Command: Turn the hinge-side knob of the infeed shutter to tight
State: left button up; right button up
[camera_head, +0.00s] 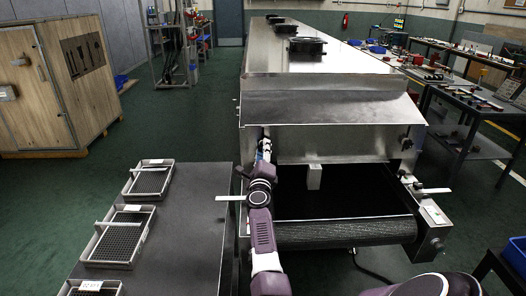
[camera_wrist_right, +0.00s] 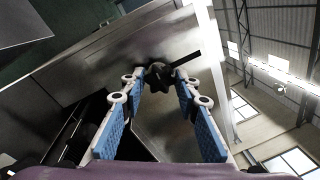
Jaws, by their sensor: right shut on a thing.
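My right gripper (camera_head: 264,150) is at the left front edge of the steel dryer, beside the infeed shutter (camera_head: 335,147). In the right wrist view, its blue-padded fingers (camera_wrist_right: 160,88) are closed around a black knob (camera_wrist_right: 158,75). A dark bar sticks out from the knob to the upper right in that view. In the head view the gripper hides this knob. Another black knob (camera_head: 407,143) shows at the right end of the shutter. A pale block (camera_head: 314,177) sits at the shutter's lower edge. My left gripper is not in view.
The black infeed belt (camera_head: 340,232) lies below the shutter. A grey table (camera_head: 185,240) with several mesh trays stands to the left. White strips stick out on the left (camera_head: 230,198) and right (camera_head: 433,190) of the infeed. Workbenches (camera_head: 460,95) stand at the right.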

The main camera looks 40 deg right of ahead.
aim_at(263, 131)
dwell(0.3)
jog(key=o, duration=1.2)
jog(key=shift+c, duration=0.2)
jog(key=shift+r, duration=1.15)
jog(key=r, duration=0.2)
jog(key=shift+w+d+r, duration=0.2)
jog(key=shift+w+r, duration=0.05)
jog(key=shift+r, duration=0.05)
jog(key=r, duration=0.5)
jog(key=shift+s+a+r, duration=0.1)
jog(key=shift+s+a, duration=0.15)
jog(key=shift+s, duration=0.05)
